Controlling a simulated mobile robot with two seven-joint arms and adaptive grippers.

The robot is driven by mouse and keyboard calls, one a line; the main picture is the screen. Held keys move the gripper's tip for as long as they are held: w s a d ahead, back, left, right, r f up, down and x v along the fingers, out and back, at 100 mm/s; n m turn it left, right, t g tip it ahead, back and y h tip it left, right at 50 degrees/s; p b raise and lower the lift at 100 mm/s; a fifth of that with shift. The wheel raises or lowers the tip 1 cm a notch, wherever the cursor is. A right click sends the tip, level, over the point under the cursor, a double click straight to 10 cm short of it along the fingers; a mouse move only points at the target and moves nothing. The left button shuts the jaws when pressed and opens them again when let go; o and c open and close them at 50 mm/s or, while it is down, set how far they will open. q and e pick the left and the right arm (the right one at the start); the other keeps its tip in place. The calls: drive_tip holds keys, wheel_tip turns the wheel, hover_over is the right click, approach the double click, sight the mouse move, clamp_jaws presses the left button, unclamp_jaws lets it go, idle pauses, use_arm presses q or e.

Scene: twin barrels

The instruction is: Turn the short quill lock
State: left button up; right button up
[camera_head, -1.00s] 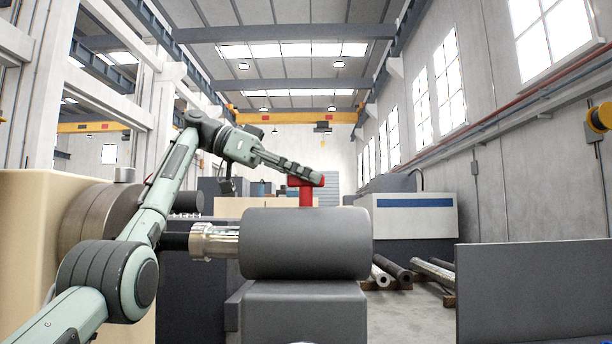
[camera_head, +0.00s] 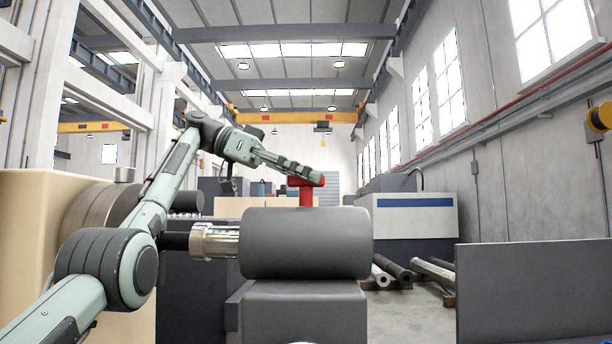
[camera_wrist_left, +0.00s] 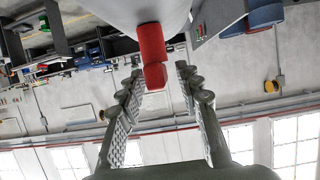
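The short quill lock is a red T-shaped handle (camera_head: 306,197) standing upright on top of a dark grey cylinder (camera_head: 305,244). My left gripper (camera_head: 312,177) reaches it from the upper left, its fingers lying alongside the red crossbar in the head view. In the left wrist view, the two fingers (camera_wrist_left: 160,74) are apart. The end of the red lock (camera_wrist_left: 151,45) shows between their tips, with a gap visible on each side. The fingers partly hide the crossbar in the head view. My right gripper is in neither view.
A shiny metal spindle (camera_head: 215,241) joins the cylinder's left side. A dark grey block (camera_head: 305,310) lies beneath the cylinder. A dark grey panel (camera_head: 535,292) stands at the right.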

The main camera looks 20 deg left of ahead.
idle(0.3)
use_arm(q)
drive_tip(key=shift+t, duration=0.3)
drive_tip(key=shift+n, duration=0.3)
